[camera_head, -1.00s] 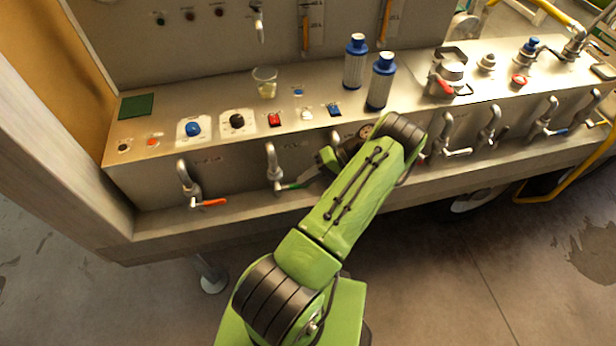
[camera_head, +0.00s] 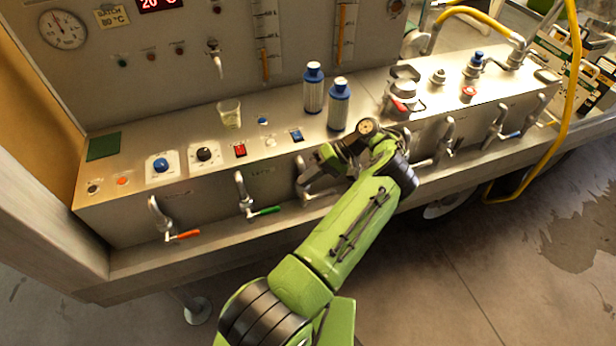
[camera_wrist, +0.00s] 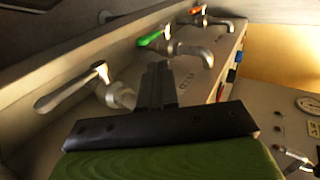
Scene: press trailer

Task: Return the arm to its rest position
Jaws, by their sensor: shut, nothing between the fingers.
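My green arm (camera_head: 345,235) reaches up from the bottom of the head view, bent at the wrist in front of the steel counter. My gripper (camera_head: 310,177) points left, close to a tap with a grey lever in the row on the counter's front face. In the wrist view my gripper (camera_wrist: 156,82) is shut, with its dark fingers together and nothing between them. There the grey lever (camera_wrist: 72,88) lies to the left of the fingers. The green-handled tap (camera_wrist: 155,39) lies beyond the fingertips. I cannot tell whether the gripper touches a tap.
The orange-handled tap (camera_head: 183,235) and green-handled tap (camera_head: 265,210) stick out left of my gripper. A yellow hose (camera_head: 572,80) hangs at the right. The floor in front is open.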

